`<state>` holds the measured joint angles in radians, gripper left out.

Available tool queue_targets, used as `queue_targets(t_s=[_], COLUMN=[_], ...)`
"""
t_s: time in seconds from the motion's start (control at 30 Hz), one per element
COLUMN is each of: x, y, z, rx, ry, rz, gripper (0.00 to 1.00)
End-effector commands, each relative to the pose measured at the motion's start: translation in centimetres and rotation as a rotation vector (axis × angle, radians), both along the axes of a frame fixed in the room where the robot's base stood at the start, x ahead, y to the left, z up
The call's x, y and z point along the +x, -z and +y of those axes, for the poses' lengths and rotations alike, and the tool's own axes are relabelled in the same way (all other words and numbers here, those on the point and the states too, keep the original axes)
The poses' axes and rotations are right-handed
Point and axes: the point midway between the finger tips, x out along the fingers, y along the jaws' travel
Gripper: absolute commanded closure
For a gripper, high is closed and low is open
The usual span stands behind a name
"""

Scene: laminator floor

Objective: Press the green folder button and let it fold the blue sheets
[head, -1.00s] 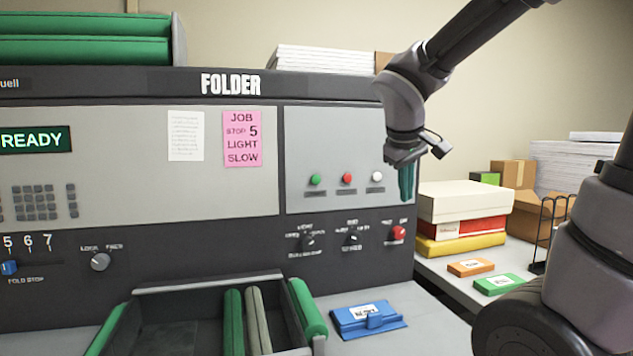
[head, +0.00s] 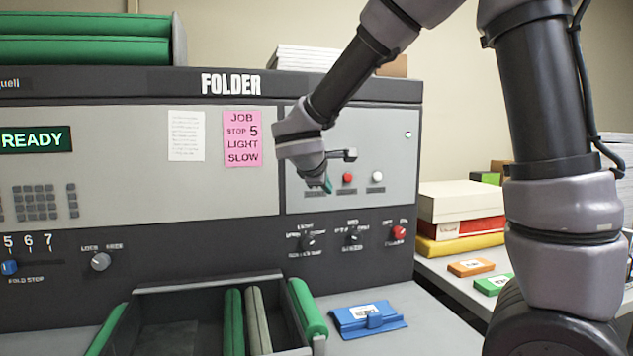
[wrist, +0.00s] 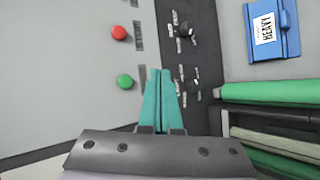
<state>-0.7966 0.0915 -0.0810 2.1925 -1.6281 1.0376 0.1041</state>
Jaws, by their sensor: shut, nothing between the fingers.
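The folder (head: 240,185) is a large grey machine with a lit READY display (head: 36,140). Its green button (wrist: 124,81) shows in the wrist view beside the teal fingers; in the head view my gripper hides it. The red button (head: 348,177) and white button (head: 377,176) are to its right; the red button (wrist: 119,32) also shows in the wrist view. My gripper (head: 327,186) is shut and empty in front of the button panel. Its fingertips (wrist: 160,72) appear just to the side of the green button; contact cannot be told. No blue sheets are recognisable.
A pink card (head: 242,139) reads JOB, STOP 5, LIGHT, SLOW. The blue fold stop slider (head: 9,268) is near 5. Dials and a red knob (head: 398,232) sit below the buttons. A blue block (head: 367,319) labelled HEAVY lies beside the roller tray (head: 205,288).

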Motion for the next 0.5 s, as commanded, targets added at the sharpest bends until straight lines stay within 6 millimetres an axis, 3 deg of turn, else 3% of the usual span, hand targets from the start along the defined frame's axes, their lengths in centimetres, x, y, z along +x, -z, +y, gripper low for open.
queue_targets(t_s=[0.23,0.5], x=[1.4,5.2], y=[0.0,0.0], z=[0.2,1.0], rx=[0.001,0.001], ry=[0.003,0.003], rz=[0.0,0.0], gripper=[1.0,1.0])
